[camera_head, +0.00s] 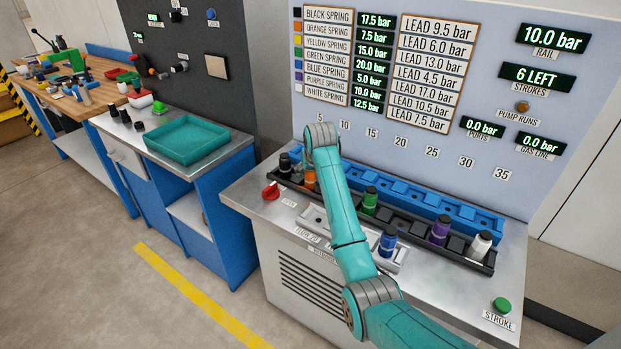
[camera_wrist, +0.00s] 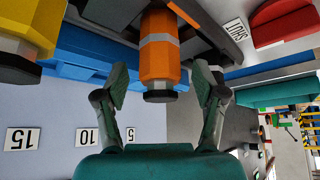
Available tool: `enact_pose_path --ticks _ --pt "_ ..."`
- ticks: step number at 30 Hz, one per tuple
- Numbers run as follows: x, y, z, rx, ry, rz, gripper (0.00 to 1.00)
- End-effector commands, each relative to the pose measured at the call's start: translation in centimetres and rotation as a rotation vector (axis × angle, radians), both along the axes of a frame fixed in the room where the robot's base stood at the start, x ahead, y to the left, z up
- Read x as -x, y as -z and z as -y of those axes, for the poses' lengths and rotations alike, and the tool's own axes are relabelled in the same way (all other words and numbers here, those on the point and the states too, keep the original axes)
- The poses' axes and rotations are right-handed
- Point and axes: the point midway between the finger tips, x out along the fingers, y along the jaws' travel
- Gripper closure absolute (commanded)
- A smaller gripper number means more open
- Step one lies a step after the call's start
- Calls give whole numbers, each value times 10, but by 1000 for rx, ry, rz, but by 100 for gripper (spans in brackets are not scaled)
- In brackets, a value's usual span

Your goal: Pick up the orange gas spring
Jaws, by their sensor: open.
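The orange gas spring (camera_wrist: 160,62) has a grey band and a dark end cap and sits in the dark rack. In the wrist view it lies between the two spread fingers of my gripper (camera_wrist: 158,76), with a visible gap on each side. In the head view the orange spring (camera_head: 309,181) stands near the left end of the rack, partly covered by my arm. My gripper is hidden behind my arm there.
A black spring (camera_head: 285,165) stands left of the orange one. A yellow spring (camera_wrist: 15,50) is beside it in the wrist view. Green (camera_head: 370,200), blue (camera_head: 388,242), purple (camera_head: 440,230) and white (camera_head: 479,245) springs stand to the right. A red knob (camera_head: 271,191) is at the front left.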

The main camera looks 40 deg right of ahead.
Motion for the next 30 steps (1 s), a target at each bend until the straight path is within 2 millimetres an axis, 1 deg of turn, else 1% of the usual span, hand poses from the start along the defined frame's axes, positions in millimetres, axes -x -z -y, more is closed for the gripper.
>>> enact_pose_path --ticks 3,10,11,12,14,15,17,18,19,26,29,30 --pt "-4 6 2 0 0 0 30" --pt "-4 7 2 0 0 1 30" --pt "-4 7 2 0 0 1 38" --pt "-4 7 2 0 0 1 48" --pt "-4 7 2 0 0 1 63" --pt "-4 7 2 0 0 1 73" --pt "-4 7 2 0 0 0 88" --pt "-4 7 2 0 0 0 98" --pt "-4 7 2 0 0 0 100" --pt "-4 5 2 1 0 2 100" --pt "-5 0 2 2 0 4 100" --pt "-5 -5 2 1 -1 5 100"
